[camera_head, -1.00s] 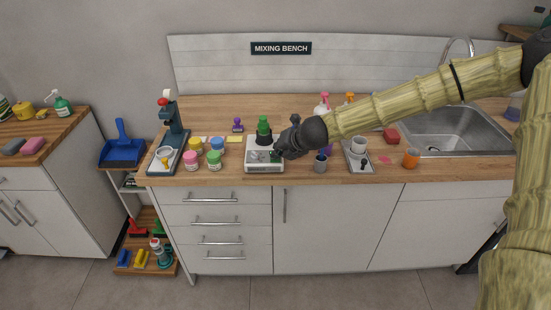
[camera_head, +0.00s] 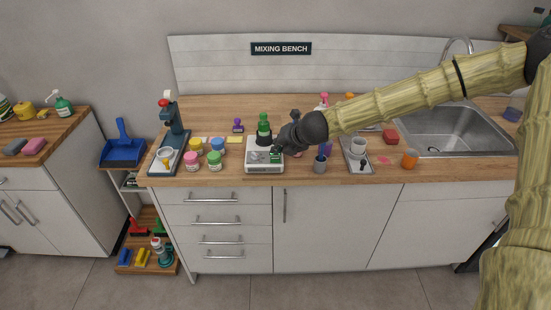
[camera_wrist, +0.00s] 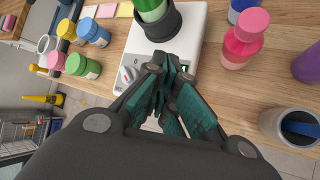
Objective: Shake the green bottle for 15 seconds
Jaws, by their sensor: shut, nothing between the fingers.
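The green bottle (camera_head: 264,122) stands upright in the black cup (camera_head: 264,140) on top of a white mixer (camera_head: 252,167) at the middle of the bench. In the wrist view the bottle (camera_wrist: 152,10) and the black cup (camera_wrist: 161,24) are cut by the top edge. My gripper (camera_head: 276,154) is at the right front of the mixer, apart from the bottle. In the wrist view its dark teal fingers (camera_wrist: 169,70) are closed together and empty over the mixer's front, covering part of its panel. A small green light shows beside the fingertips.
Jars with pink, green, yellow and blue lids (camera_head: 214,161) stand left of the mixer. A pink bottle (camera_wrist: 243,38) and a grey cup (camera_wrist: 290,126) stand close on the right. A tray (camera_head: 357,160) and the sink (camera_head: 438,130) are farther right.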

